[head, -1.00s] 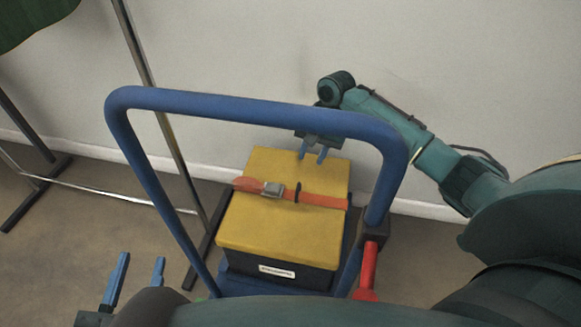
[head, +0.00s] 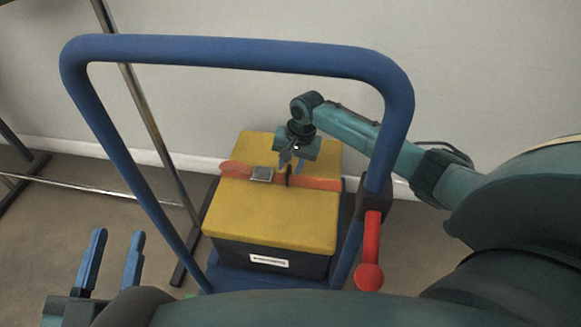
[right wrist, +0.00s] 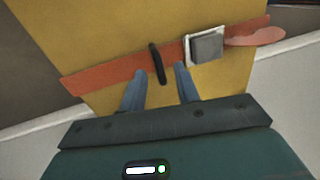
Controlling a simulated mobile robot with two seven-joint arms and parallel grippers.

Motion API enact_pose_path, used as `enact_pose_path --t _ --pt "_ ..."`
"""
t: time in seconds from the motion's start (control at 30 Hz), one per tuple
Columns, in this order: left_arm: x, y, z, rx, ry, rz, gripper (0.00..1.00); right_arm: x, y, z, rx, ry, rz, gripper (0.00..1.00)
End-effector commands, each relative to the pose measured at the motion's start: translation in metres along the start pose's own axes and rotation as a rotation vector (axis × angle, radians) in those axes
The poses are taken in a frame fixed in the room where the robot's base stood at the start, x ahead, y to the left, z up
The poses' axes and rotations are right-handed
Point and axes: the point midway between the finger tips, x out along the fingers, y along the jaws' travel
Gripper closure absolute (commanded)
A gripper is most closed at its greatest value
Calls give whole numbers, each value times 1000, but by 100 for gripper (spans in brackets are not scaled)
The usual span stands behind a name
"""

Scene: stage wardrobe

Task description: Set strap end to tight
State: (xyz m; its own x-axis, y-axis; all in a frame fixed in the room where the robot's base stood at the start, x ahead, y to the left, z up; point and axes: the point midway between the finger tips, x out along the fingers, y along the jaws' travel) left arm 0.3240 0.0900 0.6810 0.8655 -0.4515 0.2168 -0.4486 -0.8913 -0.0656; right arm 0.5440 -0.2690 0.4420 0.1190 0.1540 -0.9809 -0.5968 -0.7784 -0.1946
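An orange strap (head: 320,184) runs across the yellow lid (head: 270,222) of a dark box; it also shows in the right wrist view (right wrist: 105,77). A grey buckle (head: 262,174) sits on it, also visible in the right wrist view (right wrist: 207,46). The strap's loose end (head: 232,169) sticks out past the buckle, and shows at right in the right wrist view (right wrist: 255,37). A black loop (right wrist: 157,64) crosses the strap. My right gripper (head: 291,167) is open above the strap by the loop, fingers apart and empty. My left gripper (head: 118,234) is open and empty, away from the box.
The box stands on a blue cart whose tall handle (head: 230,50) arches in front of my right arm. A red lever (head: 370,250) is at the handle's right post. A metal rack (head: 140,100) stands at left, and a pale wall (head: 480,70) is behind.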

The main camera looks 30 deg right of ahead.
Motion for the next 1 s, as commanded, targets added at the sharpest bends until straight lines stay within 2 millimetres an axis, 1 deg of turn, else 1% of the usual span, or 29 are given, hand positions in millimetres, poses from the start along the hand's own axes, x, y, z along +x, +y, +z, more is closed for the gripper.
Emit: enact_pose_path --t 0.27,0.6,0.67,1.0 --pt "0 1 0 -3 -3 3 64 1 0 0 0 0 0 68" --pt "1 1 -1 0 4 6 64 1 0 0 0 0 0 96" --pt "1 1 -1 1 4 6 64 1 0 0 0 0 0 100" --pt "1 1 -2 1 5 6 64 1 0 0 0 0 0 100"
